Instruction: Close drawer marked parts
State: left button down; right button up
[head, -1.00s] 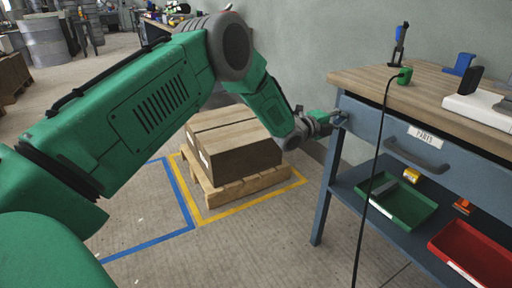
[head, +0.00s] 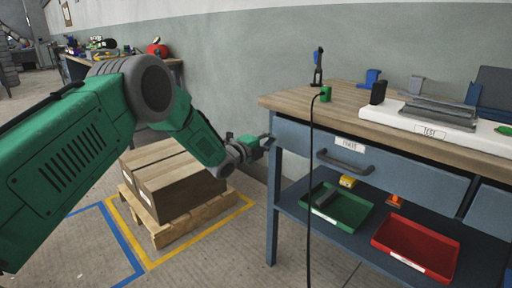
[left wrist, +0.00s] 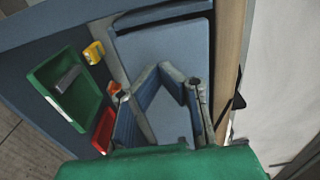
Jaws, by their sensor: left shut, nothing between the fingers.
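The drawer marked PARTS (head: 400,174) is a blue-grey front under the wooden top of a workbench, with a white label and a dark grey handle (head: 343,165). I cannot tell from here how far it stands out. My left gripper (head: 266,142) is at the left end of the drawer front, by the bench's front-left corner, left of the handle. It is shut and empty. In the left wrist view its fingers (left wrist: 163,80) are in front of a light blue panel (left wrist: 160,42); contact is unclear. My right gripper is not in view.
The lower shelf holds a green tray (head: 345,222) and a red tray (head: 438,268). A black cable (head: 310,200) hangs in front of the drawer's left part. Boxes on a pallet (head: 165,232) stand left of the bench. A second drawer (head: 490,212) is at the right.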

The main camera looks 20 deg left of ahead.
pick_arm(q)
jog(key=p+v, duration=0.3)
jog(key=v, duration=0.8)
jog(key=s+d+f+n+g+y+p, duration=0.2)
jog(key=s+d+f+n+g+p, duration=0.15)
jog(key=s+f+n, duration=0.45)
jog(key=s+d+f+n+g+y+p, duration=0.2)
jog(key=s+f+n+g, duration=0.3)
jog(key=s+f, duration=0.6)
jog(key=s+n+g+y+p, duration=0.2)
jog(key=s+n+g, duration=0.6)
jog(key=s, duration=2.1)
jog(key=shift+a+r+p, duration=0.15)
jog(key=shift+r+p, duration=0.15)
jog(key=shift+p, duration=0.25)
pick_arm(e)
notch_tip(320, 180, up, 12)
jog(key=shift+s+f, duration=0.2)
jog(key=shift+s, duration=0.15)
pick_arm(q)
jog(key=shift+s, duration=0.15)
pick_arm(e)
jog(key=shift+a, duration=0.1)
